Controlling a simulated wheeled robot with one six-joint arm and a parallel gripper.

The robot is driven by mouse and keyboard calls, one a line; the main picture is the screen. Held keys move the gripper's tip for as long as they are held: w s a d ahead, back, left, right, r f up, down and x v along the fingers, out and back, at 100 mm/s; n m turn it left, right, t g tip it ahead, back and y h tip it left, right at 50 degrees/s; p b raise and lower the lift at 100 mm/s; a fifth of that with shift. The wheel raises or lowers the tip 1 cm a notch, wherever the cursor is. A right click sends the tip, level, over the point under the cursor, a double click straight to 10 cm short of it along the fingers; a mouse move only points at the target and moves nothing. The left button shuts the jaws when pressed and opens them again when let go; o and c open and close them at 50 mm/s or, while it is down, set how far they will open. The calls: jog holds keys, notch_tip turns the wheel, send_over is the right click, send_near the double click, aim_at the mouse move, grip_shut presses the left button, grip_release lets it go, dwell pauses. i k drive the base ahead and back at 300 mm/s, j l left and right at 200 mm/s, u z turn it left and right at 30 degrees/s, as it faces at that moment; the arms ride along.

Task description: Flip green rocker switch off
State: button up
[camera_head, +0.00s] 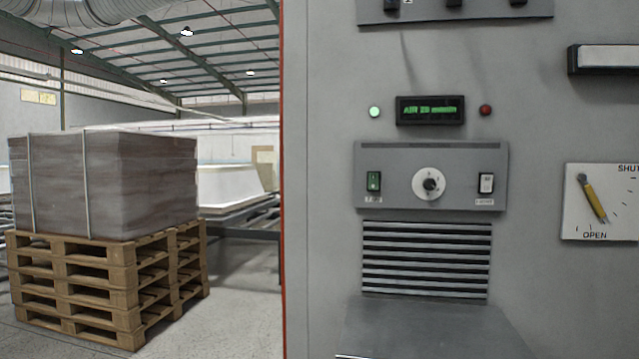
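The green rocker switch (373,181) sits at the left end of a grey control panel (400,163) on the front of a large grey cabinet. It has a dark frame and a small label below it; which way it is tipped is too small to tell. A round white knob (429,184) is in the panel's middle, and a white rocker switch (486,183) is at its right end. My gripper is not in view.
Above the panel are a green-lit display (431,110), a pale green lamp (375,112) and a red lamp (485,110). A louvred vent (427,260) lies below. A yellow lever (592,198) is at right. Stacked pallets (110,285) carry a wrapped load at left.

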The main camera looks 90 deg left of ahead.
aim_at(373, 178)
jog(key=u, duration=2.6)
